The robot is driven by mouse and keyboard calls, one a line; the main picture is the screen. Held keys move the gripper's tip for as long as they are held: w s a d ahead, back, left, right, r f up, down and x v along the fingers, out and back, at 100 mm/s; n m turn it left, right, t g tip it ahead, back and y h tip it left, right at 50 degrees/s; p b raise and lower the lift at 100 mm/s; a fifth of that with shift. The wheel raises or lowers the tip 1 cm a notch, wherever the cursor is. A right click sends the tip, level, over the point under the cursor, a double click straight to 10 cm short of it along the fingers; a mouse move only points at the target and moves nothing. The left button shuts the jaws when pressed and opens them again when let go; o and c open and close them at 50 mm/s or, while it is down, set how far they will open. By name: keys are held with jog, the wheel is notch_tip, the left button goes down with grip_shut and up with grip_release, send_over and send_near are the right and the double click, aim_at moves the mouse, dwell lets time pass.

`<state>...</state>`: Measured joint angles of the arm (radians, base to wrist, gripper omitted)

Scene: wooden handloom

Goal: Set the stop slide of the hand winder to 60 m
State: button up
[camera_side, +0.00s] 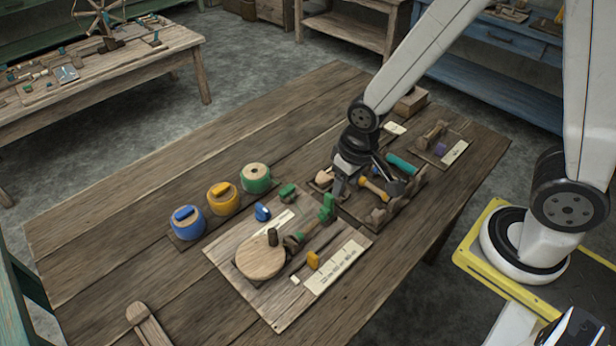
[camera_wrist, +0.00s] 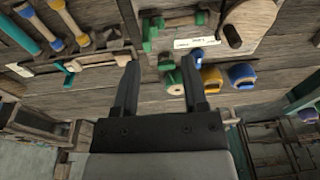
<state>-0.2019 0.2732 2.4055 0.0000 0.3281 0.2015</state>
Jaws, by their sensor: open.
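The hand winder sits on a pale board (camera_side: 231,283) with a round wooden crank disc (camera_side: 262,257), a dark knob (camera_side: 272,237) and a green end piece (camera_side: 327,208). A yellow block (camera_side: 313,260), apparently the stop slide, stands beside a white scale strip (camera_side: 336,268); its marks are too small to read surely. My gripper (camera_side: 346,190) is open, behind the winder near the bobbin rack, apart from the slide. In the wrist view my gripper (camera_wrist: 160,68) has nothing between its fingers; the crank disc (camera_wrist: 249,22) shows at upper right. The slide is not visible there.
The bobbin rack (camera_side: 385,212) holds a yellow-ended bobbin (camera_side: 374,189) and a teal one (camera_side: 401,165). Blue (camera_side: 187,222), yellow (camera_side: 223,198) and green (camera_side: 256,178) spools stand left of the winder. The front-left tabletop is mostly clear.

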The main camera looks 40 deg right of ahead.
jog(key=g, duration=0.1)
send_over(313, 255)
notch_tip(313, 255, down, 8)
jog(key=shift+a+f+g, duration=0.1)
jog(key=shift+f+g, duration=0.2)
jog(key=shift+f, duration=0.3)
jog(key=shift+f, duration=0.1)
jog(key=shift+f, duration=3.8)
grip_shut()
